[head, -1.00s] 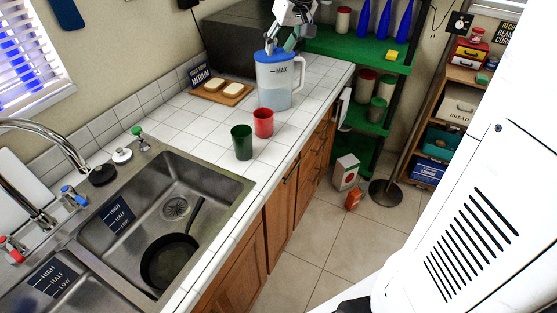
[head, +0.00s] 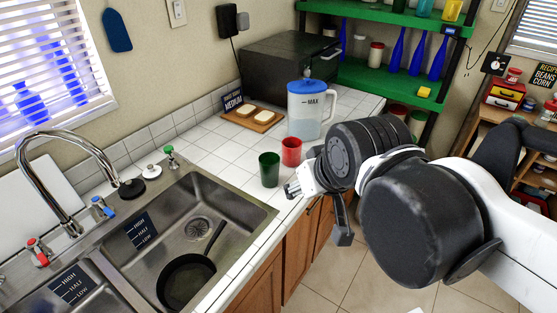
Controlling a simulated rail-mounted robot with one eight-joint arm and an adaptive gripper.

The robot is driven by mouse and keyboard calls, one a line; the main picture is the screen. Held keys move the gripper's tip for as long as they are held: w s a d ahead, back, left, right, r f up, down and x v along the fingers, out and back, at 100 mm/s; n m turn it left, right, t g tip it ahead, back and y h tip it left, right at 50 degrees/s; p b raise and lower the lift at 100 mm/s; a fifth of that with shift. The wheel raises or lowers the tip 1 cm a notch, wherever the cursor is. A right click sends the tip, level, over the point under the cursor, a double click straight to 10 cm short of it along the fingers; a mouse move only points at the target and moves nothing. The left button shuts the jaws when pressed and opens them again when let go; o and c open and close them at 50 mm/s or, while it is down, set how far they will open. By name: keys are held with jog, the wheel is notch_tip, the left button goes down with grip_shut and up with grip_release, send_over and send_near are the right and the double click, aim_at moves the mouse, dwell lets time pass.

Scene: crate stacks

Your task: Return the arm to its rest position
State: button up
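My arm reaches in from the right in the head view. My gripper (head: 318,205) is near the counter's front edge, to the right of the red cup (head: 291,151) and green cup (head: 269,169). It is small and partly covered by my own arm links, so its opening is unclear. I see nothing held in it. The clear pitcher (head: 306,115) with a blue lid and a "MAX" mark stands upright on the counter, apart from my gripper.
The steel sink (head: 230,200) holds a black pan (head: 187,281). Toast lies on a wooden board (head: 264,122) before a dark microwave (head: 285,62). A green shelf (head: 380,82) with blue bottles stands behind. The tiled counter (head: 215,140) has bare room left of the cups.

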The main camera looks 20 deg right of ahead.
jog(key=shift+s+a+f, duration=0.1)
jog(key=shift+s+f, duration=0.35)
notch_tip(320, 180, down, 5)
jog(key=b, duration=0.5)
dwell(0.6)
